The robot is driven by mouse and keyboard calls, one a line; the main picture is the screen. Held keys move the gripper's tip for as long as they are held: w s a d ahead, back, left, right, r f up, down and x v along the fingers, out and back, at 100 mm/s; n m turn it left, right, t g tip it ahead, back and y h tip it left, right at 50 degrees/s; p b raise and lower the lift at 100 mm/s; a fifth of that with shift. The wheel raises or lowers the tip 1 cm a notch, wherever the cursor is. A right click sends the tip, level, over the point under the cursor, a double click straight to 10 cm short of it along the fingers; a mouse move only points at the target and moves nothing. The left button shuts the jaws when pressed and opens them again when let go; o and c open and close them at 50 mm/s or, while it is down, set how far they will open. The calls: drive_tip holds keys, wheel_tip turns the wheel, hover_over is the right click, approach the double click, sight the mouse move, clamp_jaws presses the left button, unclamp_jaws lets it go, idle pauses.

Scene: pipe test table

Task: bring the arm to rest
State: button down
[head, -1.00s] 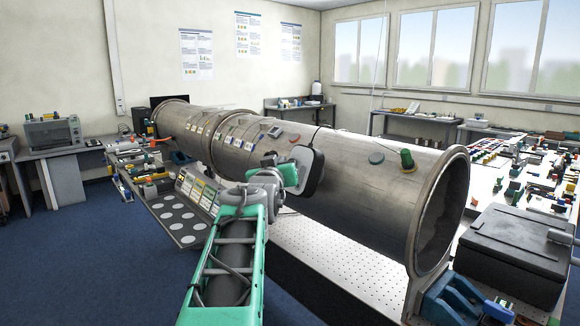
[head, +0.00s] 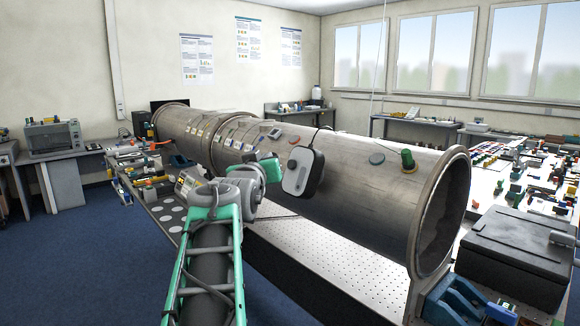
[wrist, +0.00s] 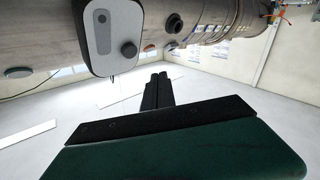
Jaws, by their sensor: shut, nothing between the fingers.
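My arm (head: 208,260) reaches up from the bottom of the head view, in front of the large grey metal pipe (head: 375,185). Its wrist end is near the pipe's left-middle part, and the fingers are hidden there. In the wrist view my gripper (wrist: 159,77) shows two dark fingers close together, shut and empty. A grey box-shaped device with a dark knob (head: 303,170) is on the pipe's near side, just right of my wrist. It also shows in the wrist view (wrist: 112,35), left of the fingers and apart from them.
A perforated bench top (head: 330,265) lies below the pipe. Blue floor (head: 90,265) is open at left.

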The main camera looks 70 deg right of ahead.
idle(0.5)
drive_tip(key=w+a+f+g+y, duration=0.1)
drive_tip(key=a+f+y, duration=0.25)
drive_tip(key=f, duration=0.65)
drive_tip(key=a+f+y, duration=0.2)
drive_tip(key=f+y, duration=0.2)
drive_tip(key=f, duration=0.6)
drive_tip(key=a+f+y, duration=0.4)
drive_tip(key=a+f, duration=0.7)
drive_tip(key=w+a+f+n+g+y, duration=0.1)
drive_tip(key=a+f+n+y, duration=0.25)
drive_tip(key=a, duration=0.95)
drive_tip(key=w+a+f+n+y, duration=0.15)
drive_tip(key=a+f+n, duration=0.35)
drive_tip(key=a, duration=0.9)
drive_tip(key=w+a+r+n, duration=0.2)
drive_tip(key=a+n, duration=0.2)
drive_tip(key=a, duration=0.7)
drive_tip(key=shift+a+r+t+y+p, duration=0.15)
drive_tip(key=shift+t+y+p, duration=0.25)
drive_tip(key=shift+y, duration=0.05)
drive_tip(key=shift+n, duration=0.25)
